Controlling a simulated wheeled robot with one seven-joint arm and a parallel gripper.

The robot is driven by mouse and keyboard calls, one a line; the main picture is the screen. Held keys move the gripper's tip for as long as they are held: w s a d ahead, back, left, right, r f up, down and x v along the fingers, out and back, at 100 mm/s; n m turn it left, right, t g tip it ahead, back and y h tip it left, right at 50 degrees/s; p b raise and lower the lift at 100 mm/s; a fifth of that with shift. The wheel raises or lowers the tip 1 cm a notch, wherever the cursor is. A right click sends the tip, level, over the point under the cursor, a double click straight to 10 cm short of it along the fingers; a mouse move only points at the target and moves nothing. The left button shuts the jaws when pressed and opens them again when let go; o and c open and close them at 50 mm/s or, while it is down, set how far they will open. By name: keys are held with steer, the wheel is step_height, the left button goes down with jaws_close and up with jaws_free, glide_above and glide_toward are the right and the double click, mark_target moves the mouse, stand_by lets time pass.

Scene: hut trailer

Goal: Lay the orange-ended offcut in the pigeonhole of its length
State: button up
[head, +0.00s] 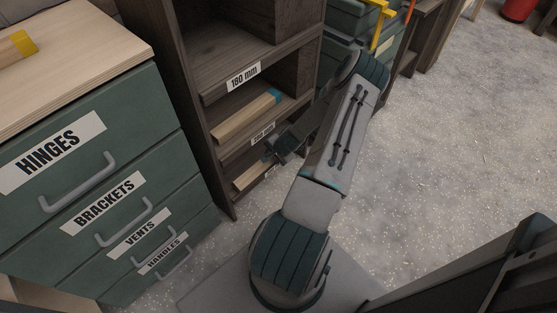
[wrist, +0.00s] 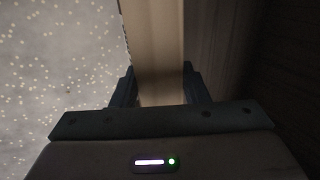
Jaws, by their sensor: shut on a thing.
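In the wrist view my gripper (wrist: 160,88) is shut on a pale wooden offcut (wrist: 155,40) that runs away from the jaws. Its coloured end does not show, so I cannot tell whether it is the orange-ended one. In the head view my gripper (head: 276,150) is low at the front of the pigeonhole shelf (head: 207,130). A pale wooden piece (head: 250,176) shows beside it at the lowest visible pigeonhole; I cannot tell whether this is the held piece. The upper label (head: 243,77) reads 180 mm; the labels below are small or partly hidden.
A blue-ended offcut (head: 247,115) lies in the pigeonhole below the 180 mm label. A yellow-ended offcut (head: 17,46) lies on the green drawer cabinet (head: 105,148) at left. Speckled floor (head: 460,130) is clear at right. Dark wood stands close right of the jaws in the wrist view.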

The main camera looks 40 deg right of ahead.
steer(key=w, duration=0.3)
steer(key=shift+w+a+f, duration=0.15)
steer(key=shift+w, duration=0.1)
steer(key=shift+f+b, duration=0.85)
steer(key=o, duration=1.3)
steer(key=shift+s+f, duration=0.1)
steer(key=shift+s, duration=0.1)
steer(key=p+v, duration=0.1)
steer(key=v, duration=0.3)
steer(key=p+v, duration=0.2)
steer(key=v, duration=0.3)
steer(key=p+v, duration=0.1)
steer(key=v, duration=0.4)
steer(key=shift+w, duration=0.35)
steer(key=shift+s, duration=0.1)
